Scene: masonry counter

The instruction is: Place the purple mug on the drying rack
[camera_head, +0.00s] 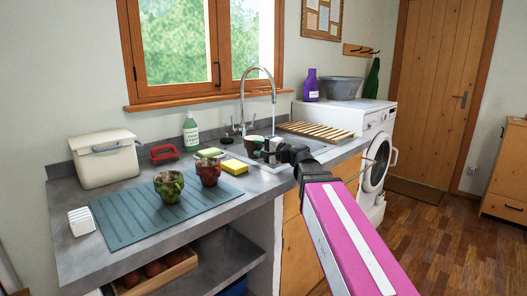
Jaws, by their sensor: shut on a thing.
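My gripper (267,152) is over the sink, small and partly hidden by its own wrist. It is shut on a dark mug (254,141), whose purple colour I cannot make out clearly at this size. The mug is by the tap, over the basin. A slatted wooden rack (315,131) lies at the right end of the sink, to the right of my gripper. A teal ribbed drying mat (135,218) lies on the counter at left. A green mug (168,187) and a dark red mug (208,172) stand on it.
The rack's slats look bare.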

